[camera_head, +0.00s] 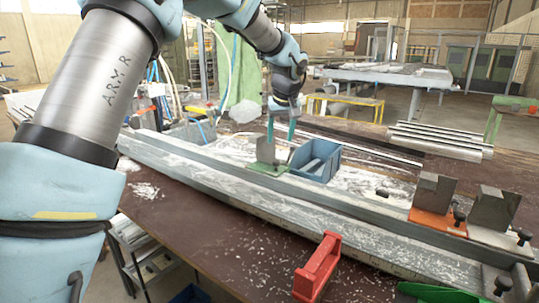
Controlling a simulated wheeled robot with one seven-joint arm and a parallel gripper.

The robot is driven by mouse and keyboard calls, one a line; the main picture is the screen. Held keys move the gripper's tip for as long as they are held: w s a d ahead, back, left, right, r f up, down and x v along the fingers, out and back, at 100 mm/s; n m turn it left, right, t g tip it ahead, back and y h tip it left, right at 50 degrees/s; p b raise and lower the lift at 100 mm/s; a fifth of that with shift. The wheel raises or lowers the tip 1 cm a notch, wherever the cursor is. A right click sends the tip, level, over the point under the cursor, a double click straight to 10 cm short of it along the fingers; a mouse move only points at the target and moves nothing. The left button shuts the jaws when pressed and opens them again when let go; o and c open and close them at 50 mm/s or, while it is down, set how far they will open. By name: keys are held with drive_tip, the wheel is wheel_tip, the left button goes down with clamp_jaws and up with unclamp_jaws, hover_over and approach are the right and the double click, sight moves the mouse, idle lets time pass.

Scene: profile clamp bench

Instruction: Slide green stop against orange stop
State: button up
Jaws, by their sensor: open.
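The green stop (267,168) sits on the metal profile rail near the middle of the picture; it has a green base plate and an upright grey block. The orange stop (433,209) sits further right along the rail, with an orange base, a grey block and a black knob. A clear stretch of rail lies between the two stops. My gripper (281,137) points down at the green stop from above, its teal fingers apart around or just behind the grey block. I cannot tell whether the fingers touch it.
A blue bin (316,160) stands just behind the rail, right of the green stop. Another grey block stop (493,210) stands right of the orange one. A red handle-shaped piece (317,268) stands on the table in front of the rail. Metal bars (440,139) lie at the back right.

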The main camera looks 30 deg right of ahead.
sight(277, 162)
drive_tip(key=p+x, duration=0.3)
drive_tip(key=x, duration=0.7)
drive_tip(key=shift+f, duration=0.15)
clamp_jaws()
idle(1.1)
